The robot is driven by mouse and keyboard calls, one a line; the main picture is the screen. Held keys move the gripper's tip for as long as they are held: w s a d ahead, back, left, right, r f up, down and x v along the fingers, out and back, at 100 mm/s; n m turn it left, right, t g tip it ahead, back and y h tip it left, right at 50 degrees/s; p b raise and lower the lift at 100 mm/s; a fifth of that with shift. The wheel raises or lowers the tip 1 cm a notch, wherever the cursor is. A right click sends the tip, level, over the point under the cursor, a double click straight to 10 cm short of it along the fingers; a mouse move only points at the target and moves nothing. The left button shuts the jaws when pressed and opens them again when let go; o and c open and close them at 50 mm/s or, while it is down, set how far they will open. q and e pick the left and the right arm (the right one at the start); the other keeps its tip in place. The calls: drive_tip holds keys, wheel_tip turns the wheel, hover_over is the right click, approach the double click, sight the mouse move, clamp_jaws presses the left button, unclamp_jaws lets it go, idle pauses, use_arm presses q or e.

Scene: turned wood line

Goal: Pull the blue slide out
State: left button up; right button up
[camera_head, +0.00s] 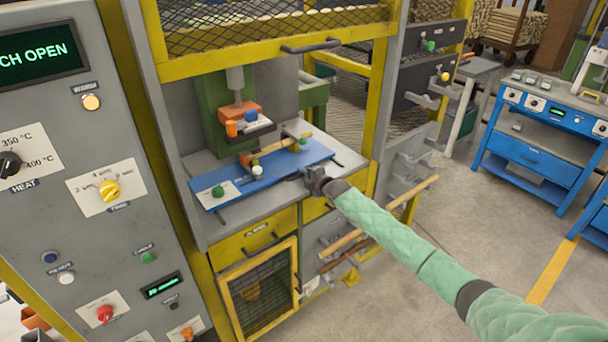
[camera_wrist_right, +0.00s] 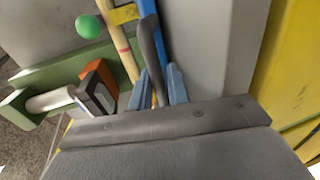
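The blue slide (camera_head: 290,166) is a long flat blue plate lying across the grey machine bed. It carries green knobs, a white knob and a wooden piece (camera_head: 276,149). In the right wrist view the slide's blue edge (camera_wrist_right: 147,8) shows at the top, beside a dark curved handle (camera_wrist_right: 152,45). My right gripper (camera_head: 314,181) is at the front right edge of the slide. In the wrist view its two fingers (camera_wrist_right: 158,80) stand close on both sides of the handle and appear shut on it. My left gripper is not in view.
A green press with an orange head (camera_head: 240,110) stands behind the slide. Below the bed are yellow drawers (camera_head: 255,238) and a mesh door (camera_head: 262,285). A control panel (camera_head: 75,190) stands at left. The floor at right is clear up to a blue bench (camera_head: 535,150).

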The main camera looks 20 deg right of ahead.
clamp_jaws()
drive_tip(key=shift+s, duration=0.15)
